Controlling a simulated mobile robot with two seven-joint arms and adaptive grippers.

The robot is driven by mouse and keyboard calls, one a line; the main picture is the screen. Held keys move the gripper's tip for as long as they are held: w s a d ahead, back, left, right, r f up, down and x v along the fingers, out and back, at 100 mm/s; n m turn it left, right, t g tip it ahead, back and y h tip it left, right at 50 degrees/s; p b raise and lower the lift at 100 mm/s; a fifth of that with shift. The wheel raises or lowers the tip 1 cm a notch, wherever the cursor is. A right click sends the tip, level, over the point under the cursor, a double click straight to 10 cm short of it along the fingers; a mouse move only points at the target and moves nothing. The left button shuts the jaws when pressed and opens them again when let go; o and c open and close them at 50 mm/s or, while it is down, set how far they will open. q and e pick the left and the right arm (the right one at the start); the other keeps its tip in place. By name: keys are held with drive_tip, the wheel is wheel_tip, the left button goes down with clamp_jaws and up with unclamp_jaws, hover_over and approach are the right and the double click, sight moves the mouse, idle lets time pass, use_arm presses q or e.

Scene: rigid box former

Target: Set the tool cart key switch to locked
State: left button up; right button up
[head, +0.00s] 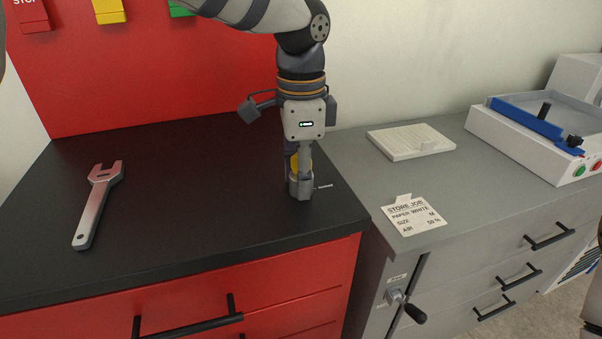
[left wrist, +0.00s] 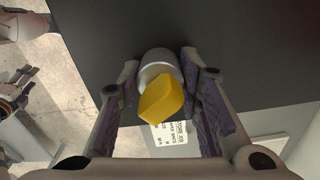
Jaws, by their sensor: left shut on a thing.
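The key switch stands on the black top of the red tool cart (head: 200,290), near its right front corner. It has a yellow knob (left wrist: 161,101) on a silver round base (left wrist: 157,62). In the head view only a bit of the yellow knob (head: 294,162) shows. My left gripper (head: 301,172) points down over the switch, its fingers on both sides and shut on the knob. A small label (head: 323,186) beside the switch is too small to read. What may be my right gripper (left wrist: 20,90) shows at the left edge of the left wrist view, its jaws unclear.
A wrench (head: 97,205) lies on the cart top at left. A white machine (head: 530,135) stands further right.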

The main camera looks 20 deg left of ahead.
use_arm(q)
drive_tip(key=shift+m, duration=1.9)
drive_tip(key=shift+f+m, duration=0.1)
drive_tip(key=shift+m, duration=1.7)
drive_tip(key=o, duration=1.1)
drive_tip(key=shift+o, duration=0.2)
wheel_tip(320, 180, up, 12)
drive_tip(key=shift+r, duration=0.1)
